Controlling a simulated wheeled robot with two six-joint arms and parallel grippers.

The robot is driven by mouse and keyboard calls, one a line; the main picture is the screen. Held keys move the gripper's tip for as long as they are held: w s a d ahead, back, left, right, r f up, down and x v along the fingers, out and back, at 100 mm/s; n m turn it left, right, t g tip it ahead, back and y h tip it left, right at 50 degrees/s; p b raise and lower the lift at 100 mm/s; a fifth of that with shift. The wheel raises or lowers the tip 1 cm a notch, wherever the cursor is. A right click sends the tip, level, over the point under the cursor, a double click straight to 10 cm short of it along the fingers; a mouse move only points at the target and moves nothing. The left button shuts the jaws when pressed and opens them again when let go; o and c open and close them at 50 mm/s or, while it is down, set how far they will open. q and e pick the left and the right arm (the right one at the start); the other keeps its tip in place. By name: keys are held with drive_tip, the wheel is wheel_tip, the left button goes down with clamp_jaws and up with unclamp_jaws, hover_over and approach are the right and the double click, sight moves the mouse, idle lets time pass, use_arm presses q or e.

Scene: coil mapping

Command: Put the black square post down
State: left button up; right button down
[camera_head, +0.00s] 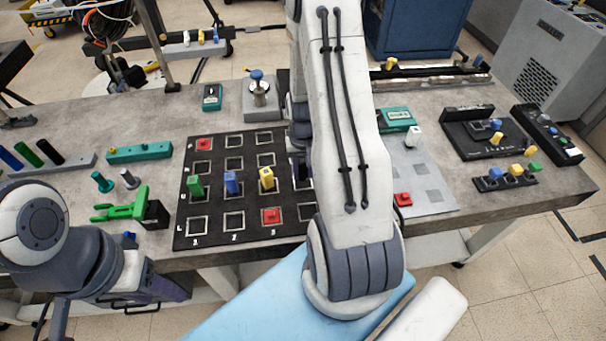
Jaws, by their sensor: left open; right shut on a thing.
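My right arm crosses the middle of the view, and its dark gripper (301,158) is mostly hidden behind the arm, over the right column of the black grid board (222,240). It is shut on the black square post (303,170), of which only a small dark part shows. I cannot tell whether the post touches the board. My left gripper (165,288) is low at the left, in front of the table edge, open and empty; its fingertips are not clear. Green (195,186), blue (231,183) and yellow (267,179) posts stand in the board's middle row.
Red pieces sit on the board at the back left (204,144) and front (271,216). A green tool (122,208) lies left of the board. A grey plate (428,180) and black fixtures (487,140) stand to the right. Several front-row squares are empty.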

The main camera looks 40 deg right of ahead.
drive_tip(key=shift+f, duration=1.2)
drive_tip(key=shift+f, duration=0.1)
drive_tip(key=shift+f, duration=0.15)
drive_tip(key=c, duration=0.6)
unclamp_jaws()
drive_tip(key=shift+o, duration=0.2)
